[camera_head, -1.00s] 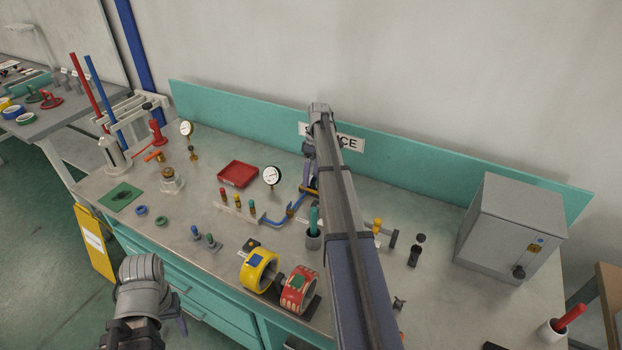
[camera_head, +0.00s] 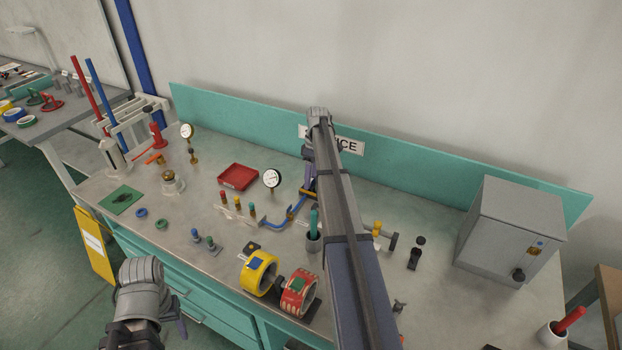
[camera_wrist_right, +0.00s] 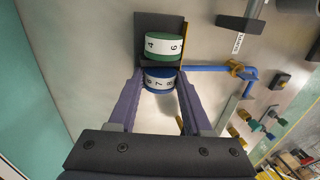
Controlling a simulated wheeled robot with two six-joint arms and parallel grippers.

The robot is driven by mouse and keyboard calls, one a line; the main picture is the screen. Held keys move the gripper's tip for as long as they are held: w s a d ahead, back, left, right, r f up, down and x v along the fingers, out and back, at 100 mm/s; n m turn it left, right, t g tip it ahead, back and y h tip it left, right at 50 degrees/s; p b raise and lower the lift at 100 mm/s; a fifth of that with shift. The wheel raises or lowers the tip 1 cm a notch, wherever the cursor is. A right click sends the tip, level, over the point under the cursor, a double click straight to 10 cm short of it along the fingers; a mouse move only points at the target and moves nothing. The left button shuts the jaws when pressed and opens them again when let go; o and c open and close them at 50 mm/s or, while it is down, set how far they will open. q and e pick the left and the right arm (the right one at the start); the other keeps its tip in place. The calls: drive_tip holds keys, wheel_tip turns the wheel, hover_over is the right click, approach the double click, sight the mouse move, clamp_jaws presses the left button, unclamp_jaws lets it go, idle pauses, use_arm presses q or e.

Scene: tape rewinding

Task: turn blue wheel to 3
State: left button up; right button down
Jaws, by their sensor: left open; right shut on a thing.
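In the right wrist view, the blue wheel (camera_wrist_right: 160,82) sits between the fingertips of my right gripper (camera_wrist_right: 160,84). Its white band of digits faces the camera; a 7 and an 8 seem readable, tilted in the picture. A green wheel (camera_wrist_right: 164,46) with 4 and 6 showing stands beside it on the same dark holder (camera_wrist_right: 158,21). The right gripper is shut on the blue wheel. In the head view my right arm hides the wheels; part of that gripper (camera_head: 309,184) shows low at the back of the bench. My left gripper (camera_head: 180,324) is open, partly hidden, at the front edge.
The grey bench (camera_head: 205,275) holds a blue pipe (camera_head: 275,224), a gauge (camera_head: 271,179), a red tray (camera_head: 238,177), yellow (camera_head: 258,273) and red (camera_head: 299,292) rolls, and a grey box (camera_head: 510,232) at right. A teal back panel (camera_head: 235,115) stands behind.

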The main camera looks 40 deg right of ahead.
drive_tip(key=shift+s+a+r+h, duration=0.15)
drive_tip(key=shift+s+a+h, duration=0.2)
drive_tip(key=shift+h, duration=0.15)
drive_tip(key=shift+a+t+h, duration=0.1)
drive_tip(key=shift+t+h, duration=0.4)
drive_tip(key=shift+f+t+h, duration=0.25)
drive_tip(key=shift+t+h, duration=0.15)
drive_tip(key=shift+h, duration=0.5)
drive_tip(key=shift+w+r+h, duration=0.1)
drive_tip(key=shift+h, duration=0.3)
drive_tip(key=shift+c, duration=1.6)
unclamp_jaws()
drive_tip(key=shift+r, duration=0.1)
